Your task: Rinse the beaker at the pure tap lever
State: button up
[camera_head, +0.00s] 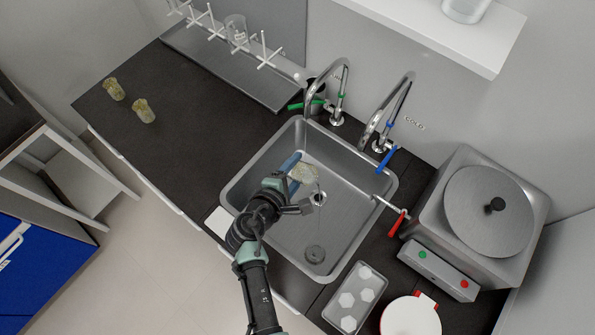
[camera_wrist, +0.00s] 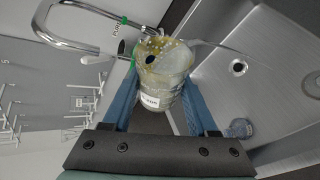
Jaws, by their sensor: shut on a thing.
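My gripper (camera_head: 296,172) is shut on a glass beaker (camera_head: 305,174) over the left part of the sink. In the wrist view the beaker (camera_wrist: 160,92) sits between the two blue fingers, with a white label, yellowish-brown residue around its rim and a dark spot inside. The pure tap (camera_head: 345,75), at the back left of the sink, has a green lever (camera_head: 307,104). In the wrist view its spout (camera_wrist: 50,38) and green lever (camera_wrist: 134,54) lie beyond the beaker. A thin pale streak runs from the beaker's rim across the sink; I cannot tell whether it is water.
The steel sink (camera_head: 345,240) surrounds my gripper. A cold tap with a blue lever (camera_head: 386,158) and a red lever (camera_head: 396,224) stand nearby. Two stained beakers (camera_head: 113,89) (camera_head: 145,111) stand on the left counter. A drying rack (camera_head: 225,60) holds a clear beaker.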

jog(key=shift+r+m+t+y+b, duration=0.15)
jog(key=shift+m+t+y+b, duration=0.35)
jog(key=shift+m+t+b, duration=0.4)
jog(key=shift+a+b, duration=0.1)
jog(key=shift+b, duration=0.4)
jog(key=shift+r, duration=0.1)
jog(key=shift+m+y+b, duration=0.4)
jog(key=shift+m+b, duration=0.1)
jog(key=shift+b, duration=0.25)
jog(key=shift+r+m+t+y+b, duration=0.35)
jog(key=shift+m+t+b, duration=0.3)
jog(key=shift+b, duration=0.75)
jog(key=shift+r+m+t+y+b, duration=0.25)
jog(key=shift+m+t+b, duration=0.55)
jog(key=shift+b, duration=1.5)
jog(key=shift+r+m+t+y+b, duration=0.1)
jog(key=shift+m+t+y+b, duration=0.4)
jog(key=shift+b, duration=1.75)
jog(key=shift+s+d+r+m+t+h+b, duration=0.1)
jog(key=shift+m+t+b, duration=0.1)
jog(key=shift+m+b, duration=0.35)
jog(key=shift+w+d+m+t+h+b, duration=0.1)
jog(key=shift+m+t+b, duration=0.1)
jog(key=shift+b, duration=0.7)
jog(key=shift+s+r+m+t+h+b, duration=0.15)
jog(key=shift+m+b, duration=0.25)
jog(key=shift+b, duration=0.3)
jog(key=shift+r+b, duration=0.1)
jog(key=shift+b, duration=0.35)
